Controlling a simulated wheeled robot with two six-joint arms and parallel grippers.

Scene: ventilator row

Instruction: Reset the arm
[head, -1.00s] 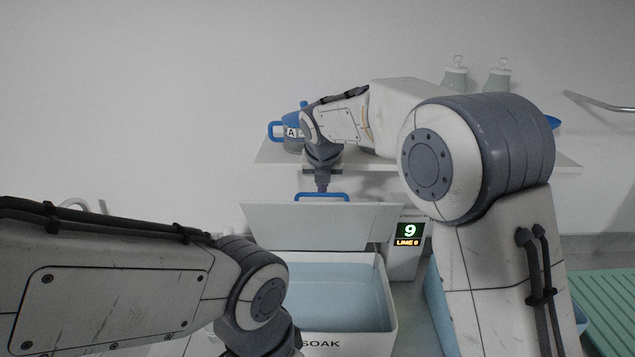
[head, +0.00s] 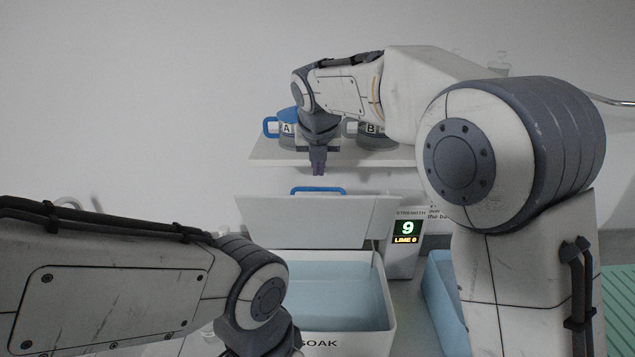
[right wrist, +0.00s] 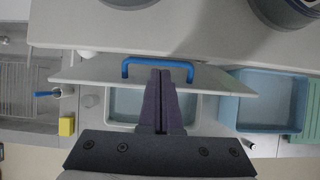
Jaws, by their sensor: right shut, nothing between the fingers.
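My right arm reaches over the counter, and its gripper (head: 318,172) points down, shut and empty, in front of the shelf edge. It also shows in the right wrist view (right wrist: 161,76), with its fingers together. Below it stands the raised lid (head: 310,222) of the soak basin (head: 388,335), with a blue handle (head: 318,190) on its top edge. The gripper is above the handle and apart from it in the head view. My left arm comes in at the lower left; its fingers are out of the frame.
Jug A (head: 286,126) and jug B (head: 372,130) stand on the shelf (head: 270,150) close behind my right gripper. A blue tub (head: 434,290) is partly hidden behind my right arm.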

